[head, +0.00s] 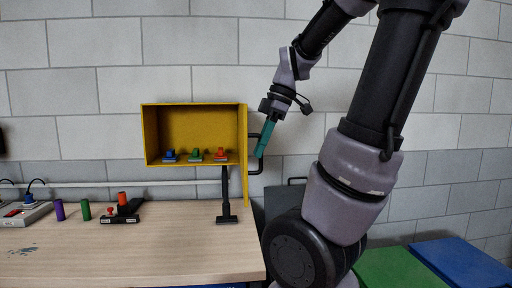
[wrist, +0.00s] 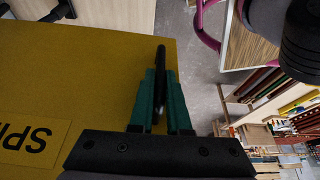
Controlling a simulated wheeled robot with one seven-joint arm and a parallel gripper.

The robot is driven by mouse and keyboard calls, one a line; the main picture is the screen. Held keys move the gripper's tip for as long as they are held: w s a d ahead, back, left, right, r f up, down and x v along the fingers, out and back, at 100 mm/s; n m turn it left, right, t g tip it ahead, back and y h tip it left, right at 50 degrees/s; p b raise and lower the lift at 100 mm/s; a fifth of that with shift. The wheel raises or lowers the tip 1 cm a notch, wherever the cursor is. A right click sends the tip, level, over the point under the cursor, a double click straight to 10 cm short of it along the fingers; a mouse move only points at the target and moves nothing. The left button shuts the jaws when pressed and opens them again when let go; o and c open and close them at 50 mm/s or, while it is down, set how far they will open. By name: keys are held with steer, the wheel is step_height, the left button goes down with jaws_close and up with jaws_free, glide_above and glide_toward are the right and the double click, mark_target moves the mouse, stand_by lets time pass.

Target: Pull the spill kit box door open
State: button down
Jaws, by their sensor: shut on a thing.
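The yellow spill kit box (head: 192,105) is on the wall above the table. Its front is open, and its door (head: 243,180) stands out at the right side, seen nearly edge-on. In the wrist view the door's outer face (wrist: 90,80) fills the left, with part of a black-lettered label (wrist: 35,142). A black bar handle (head: 256,172) sticks out from the door. My gripper (head: 262,152) has teal fingers, shut on the handle; the wrist view shows the handle (wrist: 161,52) between the fingers (wrist: 160,80).
Blue, green and red small items (head: 195,156) sit inside the box. A wooden table (head: 150,250) below holds purple and green cylinders (head: 86,210), a black device (head: 122,214) and a power strip (head: 22,213). Green (head: 398,268) and blue (head: 460,262) surfaces lie at lower right.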

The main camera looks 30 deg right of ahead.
steer(key=c, duration=0.9)
jaws_free()
steer(key=shift+r, duration=0.15)
steer(key=v, duration=1)
steer(key=shift+d+r, duration=0.1)
steer(key=shift+r, duration=0.2)
